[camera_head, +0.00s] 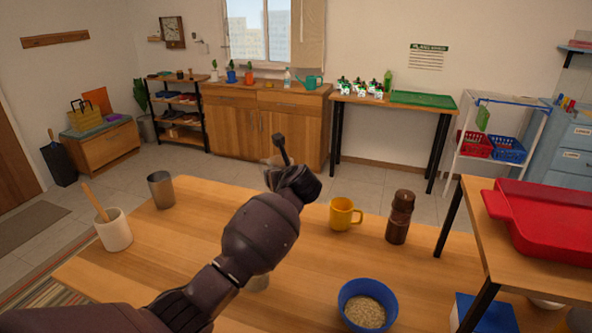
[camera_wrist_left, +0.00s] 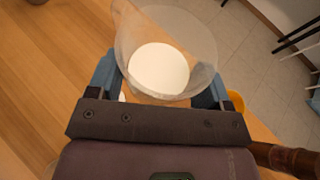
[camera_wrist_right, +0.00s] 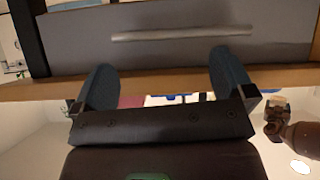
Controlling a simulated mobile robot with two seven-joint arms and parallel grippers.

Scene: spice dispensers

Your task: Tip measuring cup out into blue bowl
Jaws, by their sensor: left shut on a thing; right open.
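The clear measuring cup (camera_wrist_left: 200,32) is in my left gripper (camera_wrist_left: 160,78), between its two blue fingers. A flat white round area shows inside the cup; I cannot tell whether it is contents or the cup's bottom. In the head view my left gripper (camera_head: 276,165) is above the far side of the wooden table, mostly hidden by my own wrist. The blue bowl (camera_head: 346,292) stands at the table's front right, with tan grains in it, to the right of and nearer than the left gripper. My right gripper (camera_wrist_right: 165,88) is open and empty, outside the head view.
A yellow mug (camera_head: 342,214) and a brown mill (camera_head: 400,217) stand behind the bowl. A metal tumbler (camera_head: 160,190) and a cream crock (camera_head: 114,231) with a wooden stick are at left. A red tray (camera_head: 545,220) lies on a higher stand at right.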

